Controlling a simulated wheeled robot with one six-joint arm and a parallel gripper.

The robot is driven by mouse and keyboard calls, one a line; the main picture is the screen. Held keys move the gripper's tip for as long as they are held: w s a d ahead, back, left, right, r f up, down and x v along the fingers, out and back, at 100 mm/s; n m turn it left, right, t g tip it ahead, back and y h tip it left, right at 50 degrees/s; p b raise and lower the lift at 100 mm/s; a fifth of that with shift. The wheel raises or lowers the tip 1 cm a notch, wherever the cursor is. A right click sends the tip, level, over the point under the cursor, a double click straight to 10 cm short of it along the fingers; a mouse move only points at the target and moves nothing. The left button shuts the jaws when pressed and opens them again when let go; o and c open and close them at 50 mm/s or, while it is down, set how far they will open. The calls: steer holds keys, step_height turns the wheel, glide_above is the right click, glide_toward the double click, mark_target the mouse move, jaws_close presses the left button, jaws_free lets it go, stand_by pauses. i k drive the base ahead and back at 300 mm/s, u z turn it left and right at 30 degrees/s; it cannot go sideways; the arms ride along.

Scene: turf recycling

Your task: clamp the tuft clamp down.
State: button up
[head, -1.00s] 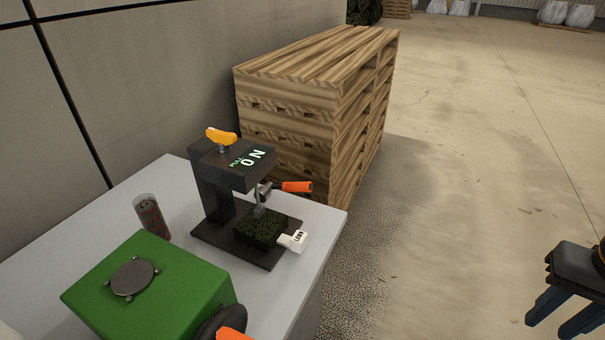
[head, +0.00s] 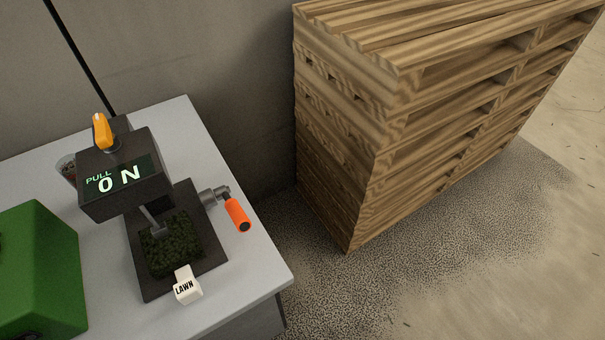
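The black test device has a head (head: 125,187) lit with "PULL ON" and an orange knob (head: 102,132) on top. A dark green turf tuft (head: 172,245) sits on its black base plate (head: 212,251). A thin grey metal arm (head: 155,224) reaches down from under the head to the tuft. The clamp lever with an orange grip (head: 237,213) sticks out on the right side, slanting down to the right from a grey pivot (head: 213,195). A white tag reading "LAWN" (head: 186,286) lies at the tuft's front edge. My gripper is out of view.
The device stands on a light grey table (head: 256,262), with its right edge close by. A green box (head: 38,265) is at the left, and a clear can (head: 66,170) is partly hidden behind the device. Stacked wooden pallets (head: 350,165) stand right of the table.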

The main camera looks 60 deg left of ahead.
mark_target(240, 219)
steer(key=u, duration=0.05)
steer(key=i, duration=0.7)
steer(key=u, duration=3.65)
